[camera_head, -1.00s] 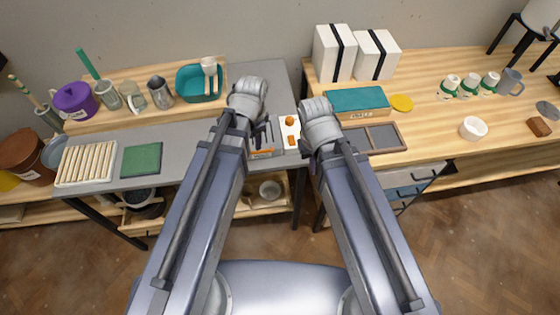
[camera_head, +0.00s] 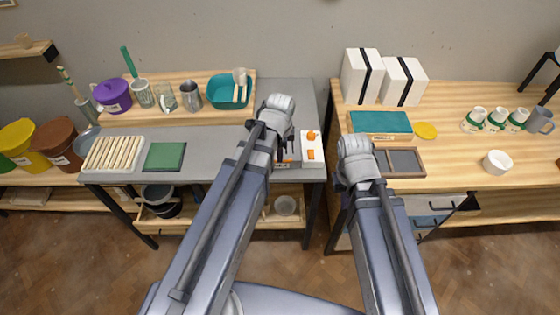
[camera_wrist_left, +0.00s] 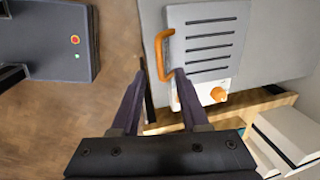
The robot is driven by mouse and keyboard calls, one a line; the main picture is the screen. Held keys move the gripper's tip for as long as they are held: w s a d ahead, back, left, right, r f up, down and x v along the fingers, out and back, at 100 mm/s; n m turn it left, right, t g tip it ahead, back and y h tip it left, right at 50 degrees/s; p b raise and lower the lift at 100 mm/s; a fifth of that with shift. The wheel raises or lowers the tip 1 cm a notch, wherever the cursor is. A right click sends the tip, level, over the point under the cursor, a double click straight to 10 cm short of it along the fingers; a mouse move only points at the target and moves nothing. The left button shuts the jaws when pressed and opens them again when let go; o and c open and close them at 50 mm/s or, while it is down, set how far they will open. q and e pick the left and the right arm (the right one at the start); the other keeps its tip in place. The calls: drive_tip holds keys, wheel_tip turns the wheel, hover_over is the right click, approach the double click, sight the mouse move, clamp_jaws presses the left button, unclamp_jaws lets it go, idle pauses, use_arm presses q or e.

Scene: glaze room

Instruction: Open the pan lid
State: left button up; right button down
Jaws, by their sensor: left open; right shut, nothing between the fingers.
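A white device (camera_head: 309,151) with an orange knob sits at the right end of the grey tabletop, partly hidden by my left arm. In the left wrist view its slotted grey lid (camera_wrist_left: 211,42) looks shut, with an orange handle (camera_wrist_left: 160,56) along the left side. My left gripper (camera_wrist_left: 160,76) is open over the device. The handle appears between its fingertips, nearer the right finger; contact is unclear. In the head view my left gripper (camera_head: 286,146) is partly hidden. My right gripper (camera_head: 356,164) is shut and empty, near the right table's front left corner; its fingers are mostly hidden.
A gap separates the grey table from the wooden table (camera_head: 465,152). A sectioned tray (camera_head: 418,172), teal box (camera_head: 381,122) and white boxes (camera_head: 403,82) stand near my right arm. A green mat (camera_head: 165,156) and rack (camera_head: 113,153) lie left. The grey top between is clear.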

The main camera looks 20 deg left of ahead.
use_arm(q)
drive_tip(key=f+b, duration=0.2)
drive_tip(key=f, duration=0.1)
drive_tip(key=w+f+b, duration=0.1)
drive_tip(key=b, duration=0.1)
drive_tip(key=shift+a+f, duration=0.15)
drive_tip(key=shift+f, duration=0.25)
clamp_jaws()
idle(1.0)
